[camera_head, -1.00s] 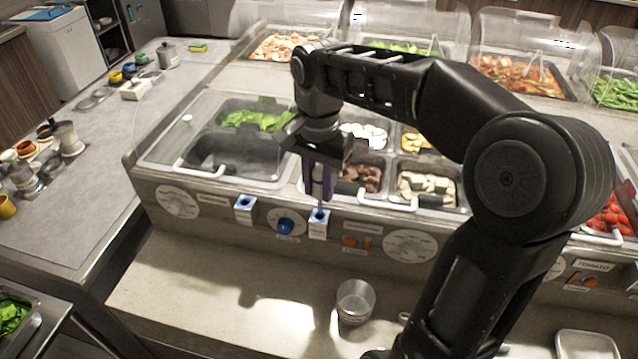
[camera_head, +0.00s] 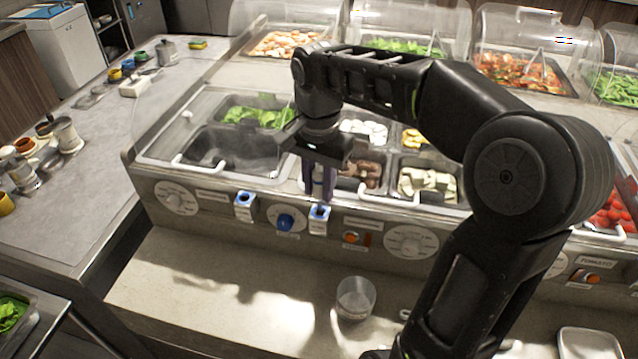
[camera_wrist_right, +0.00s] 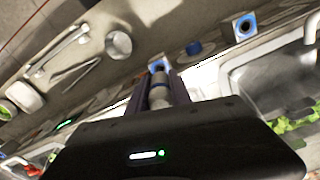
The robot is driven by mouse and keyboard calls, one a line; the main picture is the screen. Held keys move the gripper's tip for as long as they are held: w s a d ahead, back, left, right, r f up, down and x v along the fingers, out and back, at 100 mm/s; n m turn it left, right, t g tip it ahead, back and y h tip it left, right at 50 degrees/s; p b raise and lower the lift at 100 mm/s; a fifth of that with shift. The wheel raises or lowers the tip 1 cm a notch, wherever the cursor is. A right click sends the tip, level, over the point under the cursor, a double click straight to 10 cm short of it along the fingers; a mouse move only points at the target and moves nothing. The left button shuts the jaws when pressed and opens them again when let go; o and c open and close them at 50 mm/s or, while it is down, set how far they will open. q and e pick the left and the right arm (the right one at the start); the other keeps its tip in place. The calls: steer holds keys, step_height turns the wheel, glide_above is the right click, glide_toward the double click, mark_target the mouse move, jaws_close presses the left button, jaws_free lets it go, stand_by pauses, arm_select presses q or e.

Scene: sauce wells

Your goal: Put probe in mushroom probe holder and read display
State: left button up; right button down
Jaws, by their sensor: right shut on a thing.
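My right gripper (camera_head: 320,182) points down in front of the food wells and is shut on the probe (camera_wrist_right: 159,90), a grey cylinder with a blue band. In the right wrist view the probe lies between the fingers, in line with a blue-topped holder (camera_wrist_right: 157,65). In the head view this holder (camera_head: 319,219) sits on the counter's front panel just below the gripper. The probe's lower end is at or just above its opening; I cannot tell how deep. A second blue-topped holder (camera_head: 244,206) is to the left. My left gripper is not in view.
A blue knob (camera_head: 286,221) sits between the holders. An orange button (camera_head: 352,237) is to the right. A clear cup (camera_head: 355,298) stands on the front ledge. Wells with mushrooms (camera_head: 366,172) and greens lie behind. The ledge left of the cup is clear.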

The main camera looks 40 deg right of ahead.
mark_target(319, 169)
steer(key=shift+f+b, duration=0.65)
steer(key=shift+f, duration=0.3)
steer(key=shift+f+b, duration=0.3)
steer(key=shift+f, duration=0.05)
steer(key=shift+f+b, duration=0.5)
steer(key=shift+f, duration=0.2)
steer(key=shift+r, duration=0.1)
stand_by(3.0)
steer(key=shift+r+p, duration=3)
steer(key=shift+r, duration=0.7)
steer(key=w+a+f+n+b, duration=0.2)
steer(key=w+a+f+n, duration=0.2)
steer(key=a, duration=0.3)
steer(key=w+a+f+n+b, duration=0.2)
steer(key=w+a+f+n, duration=0.2)
steer(key=a, duration=0.3)
steer(key=shift+w+a+n, duration=0.35)
steer(key=shift+w+n, duration=0.15)
steer(key=shift+n, duration=0.4)
